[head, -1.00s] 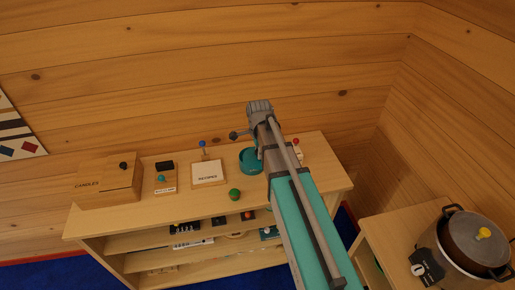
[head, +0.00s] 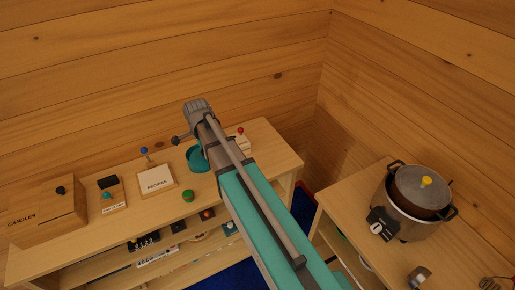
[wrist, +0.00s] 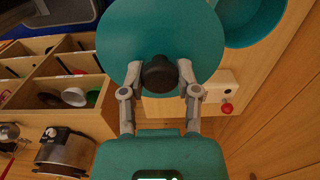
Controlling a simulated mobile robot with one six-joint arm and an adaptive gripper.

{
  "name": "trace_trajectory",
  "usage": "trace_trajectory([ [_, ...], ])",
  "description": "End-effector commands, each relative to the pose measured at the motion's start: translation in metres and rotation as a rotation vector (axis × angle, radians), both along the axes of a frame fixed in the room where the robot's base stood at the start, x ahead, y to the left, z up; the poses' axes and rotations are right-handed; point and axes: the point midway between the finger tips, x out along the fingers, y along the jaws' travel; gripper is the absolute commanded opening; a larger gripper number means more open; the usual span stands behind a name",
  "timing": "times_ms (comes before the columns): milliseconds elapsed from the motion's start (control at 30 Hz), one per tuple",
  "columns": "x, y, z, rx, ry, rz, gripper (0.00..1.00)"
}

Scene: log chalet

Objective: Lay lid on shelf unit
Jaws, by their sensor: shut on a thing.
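My gripper (wrist: 158,85) is shut on the black knob of a round teal lid (wrist: 150,28), which shows flat-on in the wrist view. The lid is hidden behind my arm in the head view. The shelf unit (head: 272,148) is light wood with a long top and open shelves below. I cannot tell how high the lid is.
A cooker (head: 405,205) stands on a side cabinet at right. Log walls close the corner.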

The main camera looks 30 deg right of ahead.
Motion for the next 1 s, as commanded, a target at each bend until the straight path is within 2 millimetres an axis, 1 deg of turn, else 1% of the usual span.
trace_trajectory([
  [33,0.0,0.0,-0.014,0.0,0.0,0.0,0.0],
  [100,0.0,0.0,-0.024,0.0,0.0,0.0,0.0],
  [300,0.0,0.0,-0.047,0.0,0.0,0.0,0.0],
  [400,0.0,0.0,-0.054,0.0,0.0,0.0,0.0],
  [533,0.0,0.0,-0.058,0.0,0.0,0.0,0.0],
  [1000,0.0,0.0,-0.057,0.0,0.0,0.0,0.0],
])
